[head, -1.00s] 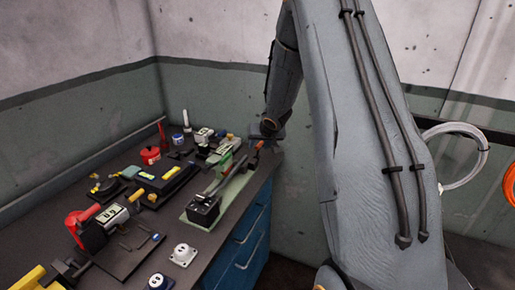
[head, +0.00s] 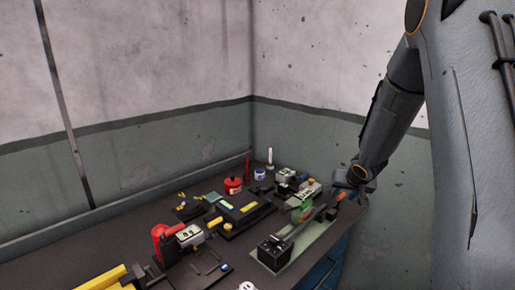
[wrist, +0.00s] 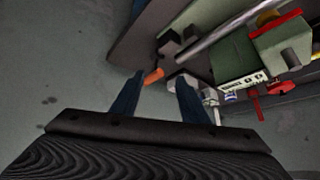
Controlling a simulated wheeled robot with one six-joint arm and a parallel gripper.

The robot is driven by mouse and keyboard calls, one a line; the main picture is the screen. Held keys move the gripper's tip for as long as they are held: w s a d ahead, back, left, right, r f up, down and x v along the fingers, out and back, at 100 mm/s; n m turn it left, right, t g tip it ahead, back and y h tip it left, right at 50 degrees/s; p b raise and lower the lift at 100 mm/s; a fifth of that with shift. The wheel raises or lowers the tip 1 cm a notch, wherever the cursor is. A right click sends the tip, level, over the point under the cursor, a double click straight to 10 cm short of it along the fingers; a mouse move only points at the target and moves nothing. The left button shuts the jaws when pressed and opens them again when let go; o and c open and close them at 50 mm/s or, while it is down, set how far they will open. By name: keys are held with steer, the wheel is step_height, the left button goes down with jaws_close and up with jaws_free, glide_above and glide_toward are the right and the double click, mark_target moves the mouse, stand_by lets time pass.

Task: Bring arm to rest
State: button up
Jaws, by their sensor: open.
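My gripper (wrist: 160,100) is open in the wrist view, its two dark blue fingers apart with nothing held between them. Beyond the fingertips is a dark grey fitting with an orange tip (wrist: 153,76), at the end of a grey rod (wrist: 225,30). I cannot tell how far the fingers are from it. In the head view my gripper (head: 352,184) is at the lower end of my arm, over the far right corner of the bench, close to the end of the rod device. Its fingers are too small to make out there.
The dark bench (head: 210,265) holds a green plate with a black block (head: 274,252), a red can (head: 233,185), a black tray with yellow parts (head: 240,212) and a red-handled tool (head: 165,240). Blue drawers (head: 325,275) are below. Walls close in behind the bench.

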steer(key=s+a+n+g+b, duration=0.1)
steer(key=s+a+g, duration=0.1)
steer(key=s+a, duration=0.4)
steer(key=s+a+f+n+g+b, duration=0.1)
steer(key=s+a, duration=0.4)
steer(key=s, duration=0.9)
steer(key=s+a+f+n+g+y+b, duration=0.1)
steer(key=s+a+g+b, duration=0.2)
steer(key=s+a, duration=0.3)
steer(key=s, duration=0.4)
steer(key=shift+s+a, duration=0.25)
steer(key=shift+a, duration=0.1)
steer(key=shift+r, duration=0.1)
